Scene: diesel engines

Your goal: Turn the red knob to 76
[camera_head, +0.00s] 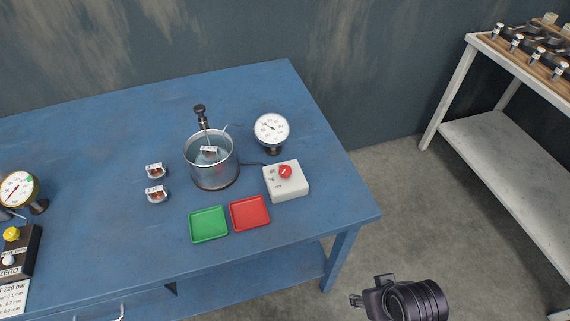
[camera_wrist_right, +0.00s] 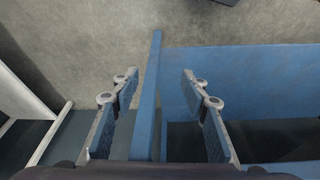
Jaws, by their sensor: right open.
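The red knob (camera_head: 285,171) sits on top of a white control box (camera_head: 287,188) near the right end of the blue table. Small printed markings lie beside the knob, too small to read fully. My right gripper (camera_head: 357,299) is low in front of the table's right end, well apart from the knob. In the right wrist view my right gripper (camera_wrist_right: 160,95) is open and empty, with a blue table leg showing between and beyond its fingers. My left gripper is in neither view.
On the blue table (camera_head: 110,120) stand a metal pot (camera_head: 211,165), a white dial gauge (camera_head: 271,129), a green tray (camera_head: 208,224), a red tray (camera_head: 250,213) and two small parts (camera_head: 156,193). Another gauge (camera_head: 17,190) stands far left. A side bench (camera_head: 500,120) is at the right.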

